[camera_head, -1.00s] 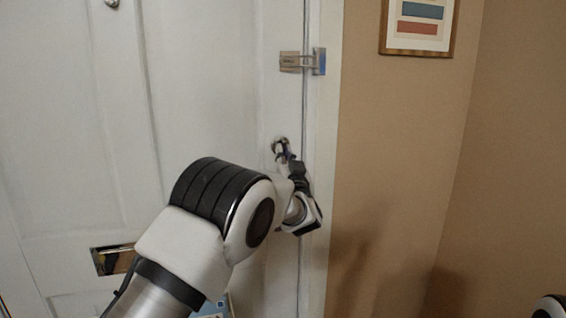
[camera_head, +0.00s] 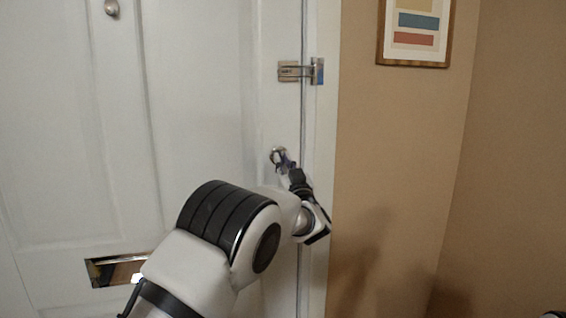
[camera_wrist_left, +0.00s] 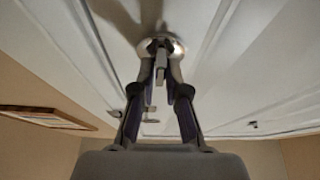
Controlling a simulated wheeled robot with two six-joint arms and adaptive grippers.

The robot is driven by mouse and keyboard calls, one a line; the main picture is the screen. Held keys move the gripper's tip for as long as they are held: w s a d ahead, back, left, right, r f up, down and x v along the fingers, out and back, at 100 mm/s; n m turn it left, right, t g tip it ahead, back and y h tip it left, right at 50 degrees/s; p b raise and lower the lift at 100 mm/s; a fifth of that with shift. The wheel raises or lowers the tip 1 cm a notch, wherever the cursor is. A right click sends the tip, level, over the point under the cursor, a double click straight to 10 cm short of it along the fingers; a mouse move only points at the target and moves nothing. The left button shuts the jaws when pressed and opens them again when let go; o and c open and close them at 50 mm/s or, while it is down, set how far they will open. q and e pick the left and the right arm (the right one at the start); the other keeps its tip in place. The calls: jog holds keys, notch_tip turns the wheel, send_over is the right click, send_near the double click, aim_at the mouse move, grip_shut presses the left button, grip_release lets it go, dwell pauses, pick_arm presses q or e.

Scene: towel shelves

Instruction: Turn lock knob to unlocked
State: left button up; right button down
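The lock knob (camera_head: 277,154) sits on the white door (camera_head: 200,110) near its right edge, below the latch. In the left wrist view its round silver plate (camera_wrist_left: 160,47) is at the top centre, with the turn piece (camera_wrist_left: 160,63) standing out from it. My left gripper (camera_head: 287,162) reaches the knob from the lower right. In the left wrist view its dark fingers (camera_wrist_left: 161,78) converge on either side of the turn piece and look shut on it. The contact itself is small and partly hidden.
A metal latch (camera_head: 290,72) joins door and frame above the knob. A mail slot (camera_head: 112,270) is low on the door and a small round fitting (camera_head: 112,8) is at the top. A framed picture (camera_head: 414,57) hangs on the tan wall (camera_head: 400,150).

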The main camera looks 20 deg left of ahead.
pick_arm(q)
jog(key=shift+o, duration=1.1)
jog(key=shift+d+r, duration=0.1)
notch_tip(320, 180, up, 10)
jog(key=shift+r, duration=0.1)
